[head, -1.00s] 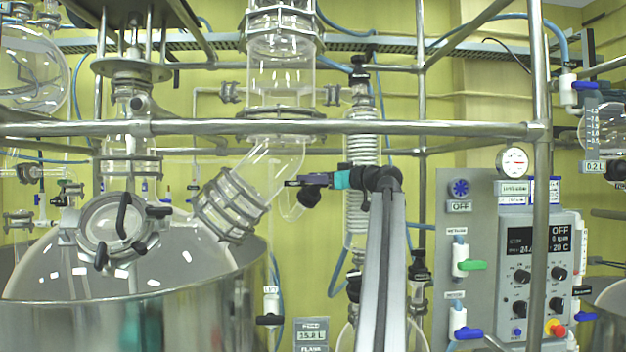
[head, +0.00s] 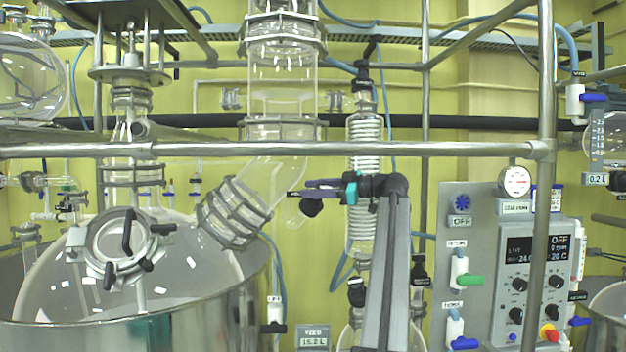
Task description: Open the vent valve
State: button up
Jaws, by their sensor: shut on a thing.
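My gripper (head: 298,193) reaches in from the right, level, at the right side of the slanted glass pipe (head: 262,188). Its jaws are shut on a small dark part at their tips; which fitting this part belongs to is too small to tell. A black knob (head: 311,207) shows just below the jaws. No label that I can read as vent is in view, so I cannot say for sure which valve is the vent valve. A valve with a blue handle (head: 594,97) is at the upper right, apart from my gripper.
A steel rail (head: 400,149) crosses in front, above my gripper. A steel vessel (head: 150,330) with a glass lid fills the lower left. A coiled glass condenser (head: 364,145) stands behind my arm. The control panel (head: 480,235) with green- and blue-handled valves is at the right.

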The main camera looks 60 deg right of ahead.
jog(key=shift+a+f+n+g+y+p, duration=0.15)
jog(key=shift+n+g+y+p, duration=0.35)
jog(key=shift+n+p, duration=0.7)
jog(key=o, duration=1.1)
jog(key=shift+m+p, duration=0.3)
jog(key=shift+c, duration=0.2)
jog(key=shift+s, duration=0.15)
jog(key=f+p+v, duration=0.1)
jog(key=p+v, duration=0.1)
jog(key=v, duration=0.5)
jog(key=shift+s+r, duration=0.15)
jog(key=shift+r, duration=0.35)
